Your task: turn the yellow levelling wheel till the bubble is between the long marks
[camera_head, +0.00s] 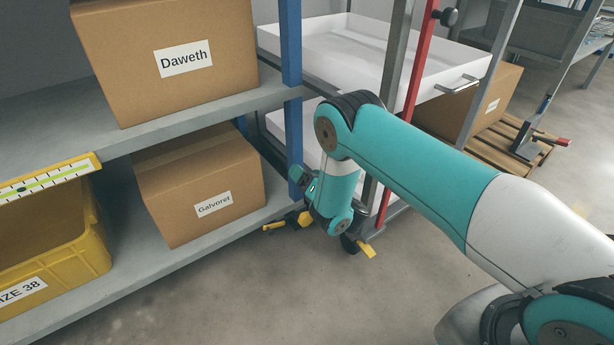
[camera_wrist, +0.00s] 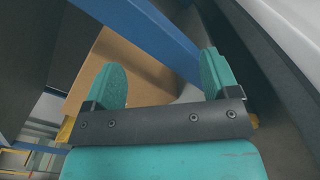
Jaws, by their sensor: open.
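A yellow level strip with a green vial (camera_head: 45,179) is fixed at the upper shelf's front edge, at the left of the head view. In the head view, small yellow and black parts show at my arm's end, low beside the blue post (camera_head: 292,100). I cannot tell whether they belong to my gripper or to the levelling wheel. No wheel is clearly seen in the wrist view.
Boxes marked Daweth (camera_head: 150,85) and Galvoret (camera_head: 170,215) stand on the grey shelves. A yellow crate (camera_head: 60,255) sits at left. A cart with white trays (camera_head: 330,45) stands close behind my arm. The floor in front is clear.

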